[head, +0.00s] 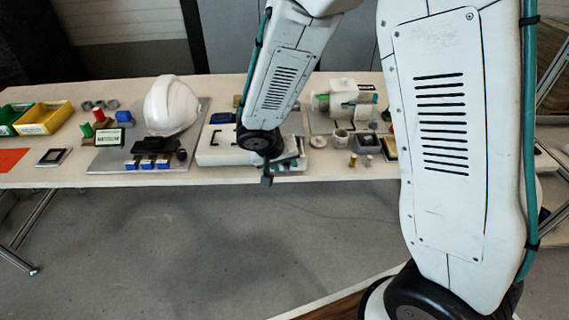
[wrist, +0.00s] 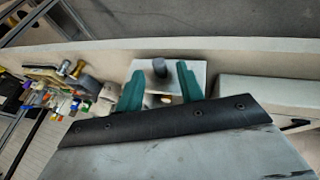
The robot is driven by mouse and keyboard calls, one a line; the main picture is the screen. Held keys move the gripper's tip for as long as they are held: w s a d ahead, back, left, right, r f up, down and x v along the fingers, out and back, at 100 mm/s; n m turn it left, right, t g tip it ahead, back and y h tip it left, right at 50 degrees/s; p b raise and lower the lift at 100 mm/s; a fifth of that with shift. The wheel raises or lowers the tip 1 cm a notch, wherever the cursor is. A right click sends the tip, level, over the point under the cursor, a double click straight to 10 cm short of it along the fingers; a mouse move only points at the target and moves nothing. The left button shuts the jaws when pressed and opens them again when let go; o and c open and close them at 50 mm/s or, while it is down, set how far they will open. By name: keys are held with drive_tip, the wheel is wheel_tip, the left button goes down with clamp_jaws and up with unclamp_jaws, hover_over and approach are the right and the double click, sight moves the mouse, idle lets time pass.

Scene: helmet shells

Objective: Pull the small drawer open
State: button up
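In the wrist view, a pale, squarish drawer front (wrist: 199,72) with a dark rounded knob (wrist: 159,67) shows ahead of my gripper (wrist: 160,76). My two teal fingers are spread apart, one on each side of the knob. Gaps show on both sides, so the knob looks unheld. A small tan piece shows below the knob between the fingers. In the head view, my gripper (head: 281,170) is at the table's front edge, right of a low white casing (head: 222,152). My arm and gripper hide the drawer there; I cannot tell how far it is open.
The long table (head: 60,176) holds a white helmet shell (head: 171,105) on a grey board, yellow (head: 44,117) and green bins at left, and a white machine (head: 345,100) with small parts at right. Floor before the table is clear. A pale block (wrist: 270,97) is right of my fingers.

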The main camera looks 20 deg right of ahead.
drive_tip(key=v, duration=0.7)
drive_tip(key=shift+r, duration=0.1)
drive_tip(key=s+d+r+n+g+y, duration=0.1)
drive_tip(key=s+d+r, duration=0.3)
drive_tip(key=s+r, duration=0.4)
drive_tip(key=s+d+r+n+g+y, duration=0.1)
drive_tip(key=s+d+r+y, duration=0.2)
drive_tip(key=s+r, duration=0.6)
drive_tip(key=shift+s+d+n+y, duration=0.4)
drive_tip(key=shift+s+d, duration=0.7)
drive_tip(key=shift+s, duration=2.65)
